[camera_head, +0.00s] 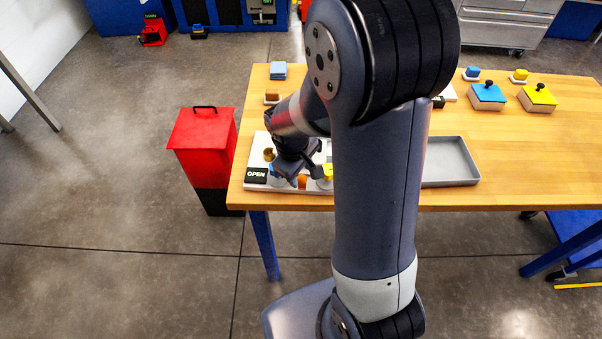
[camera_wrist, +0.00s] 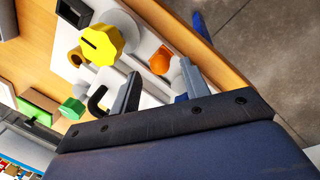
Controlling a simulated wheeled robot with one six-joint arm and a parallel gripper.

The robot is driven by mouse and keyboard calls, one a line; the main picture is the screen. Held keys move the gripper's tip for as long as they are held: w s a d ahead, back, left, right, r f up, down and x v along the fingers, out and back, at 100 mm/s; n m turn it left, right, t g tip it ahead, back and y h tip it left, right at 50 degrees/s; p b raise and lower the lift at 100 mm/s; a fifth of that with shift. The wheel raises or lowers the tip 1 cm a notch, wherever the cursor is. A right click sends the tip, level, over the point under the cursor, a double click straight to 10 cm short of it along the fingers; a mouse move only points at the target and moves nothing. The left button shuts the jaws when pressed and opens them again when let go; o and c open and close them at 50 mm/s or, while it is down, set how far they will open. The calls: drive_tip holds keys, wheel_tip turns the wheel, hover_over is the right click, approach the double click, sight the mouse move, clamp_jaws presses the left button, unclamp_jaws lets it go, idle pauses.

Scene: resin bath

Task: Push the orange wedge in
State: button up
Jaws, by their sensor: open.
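The orange wedge (camera_head: 302,182) sits on the white panel (camera_head: 315,191) near the table's front edge. It also shows in the wrist view (camera_wrist: 160,62) as a small orange piece standing out of the panel, beyond my fingertips. My gripper (camera_wrist: 160,82) is open and empty, with one finger on each side of the wedge in that view. I cannot tell whether a finger touches it. In the head view my gripper (camera_head: 293,177) is low over the panel, just left of the wedge, and my arm hides part of the panel.
A yellow knob (camera_wrist: 102,44) stands close beside the wedge. A black OPEN sign (camera_head: 256,175) lies at the panel's left. A grey tray (camera_head: 452,180) is to the right. Blue (camera_head: 487,96) and yellow (camera_head: 537,98) blocks with black knobs stand farther right. A red bin (camera_head: 203,130) stands left of the table.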

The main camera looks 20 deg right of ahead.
sight(302, 181)
drive_tip(key=shift+w+d+f, duration=0.15)
drive_tip(key=shift+f, duration=0.95)
drive_tip(key=shift+c, duration=0.2)
clamp_jaws()
